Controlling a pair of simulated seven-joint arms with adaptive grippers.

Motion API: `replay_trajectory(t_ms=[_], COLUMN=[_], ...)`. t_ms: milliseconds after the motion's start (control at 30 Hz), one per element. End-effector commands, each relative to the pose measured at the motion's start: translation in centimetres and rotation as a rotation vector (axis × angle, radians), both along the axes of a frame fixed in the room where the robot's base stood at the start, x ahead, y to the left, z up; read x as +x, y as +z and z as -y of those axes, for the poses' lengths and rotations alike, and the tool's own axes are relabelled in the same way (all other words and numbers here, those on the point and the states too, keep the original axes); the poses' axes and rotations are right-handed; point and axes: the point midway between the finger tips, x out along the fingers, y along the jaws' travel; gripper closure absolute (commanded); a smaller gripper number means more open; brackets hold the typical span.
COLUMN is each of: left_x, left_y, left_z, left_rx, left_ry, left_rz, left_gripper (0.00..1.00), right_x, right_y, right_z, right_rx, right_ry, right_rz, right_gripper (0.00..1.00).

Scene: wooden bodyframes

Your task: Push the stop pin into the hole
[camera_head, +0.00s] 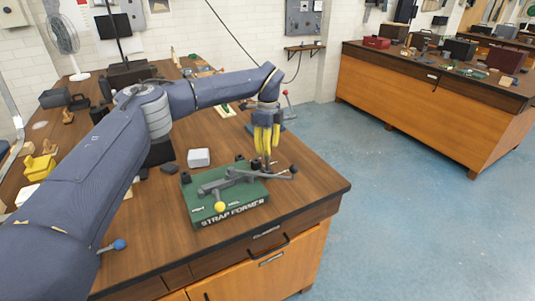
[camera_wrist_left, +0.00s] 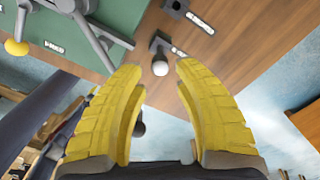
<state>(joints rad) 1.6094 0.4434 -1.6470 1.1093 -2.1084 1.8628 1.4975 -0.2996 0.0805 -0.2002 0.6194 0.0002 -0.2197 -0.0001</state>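The green strap former (camera_head: 230,207) sits near the bench's front edge, with a grey lever and a yellow knob (camera_head: 220,207) on it. My left gripper (camera_head: 265,158) points down over its far right part. In the wrist view my left gripper (camera_wrist_left: 158,66) is open, its yellow fingers apart with nothing clearly held. A small dark block with a pale round end (camera_wrist_left: 160,67) shows between the fingertips. A grey ball on a short stem (camera_wrist_left: 138,128) shows nearer, beside the left finger. I cannot tell which part is the stop pin or see its hole. My right gripper is out of view.
A white box (camera_head: 198,158) and a small dark block (camera_head: 169,168) lie behind the former. A black fixture with a silver plate (camera_wrist_left: 188,15) shows in the wrist view. The bench's right front corner is clear. A second bench (camera_head: 440,110) stands across the blue floor.

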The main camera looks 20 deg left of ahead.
Motion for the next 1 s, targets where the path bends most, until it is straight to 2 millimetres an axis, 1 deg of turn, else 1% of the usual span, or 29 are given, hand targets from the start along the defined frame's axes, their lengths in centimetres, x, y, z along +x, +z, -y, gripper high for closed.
replay_trajectory(t_ms=[33,200,400,633,1000], left_x=[0.1,0.0,0.0,0.0,0.0], left_y=[1.1,4.0,6.6,7.9,8.1], left_z=[0.0,0.1,0.1,0.1,0.1], left_rx=[0.001,0.000,0.001,0.000,0.000], left_ry=[0.001,0.000,0.000,0.001,0.001], left_rz=[0.003,0.003,0.002,0.000,0.000], left_gripper=[0.69,0.69,0.69,0.69,0.69], right_x=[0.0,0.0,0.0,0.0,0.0], right_y=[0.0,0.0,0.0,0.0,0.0], right_z=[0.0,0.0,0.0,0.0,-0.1], right_rx=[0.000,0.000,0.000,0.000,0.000], right_ry=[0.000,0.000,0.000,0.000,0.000], right_rz=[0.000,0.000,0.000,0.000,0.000], right_gripper=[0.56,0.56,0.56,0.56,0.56])
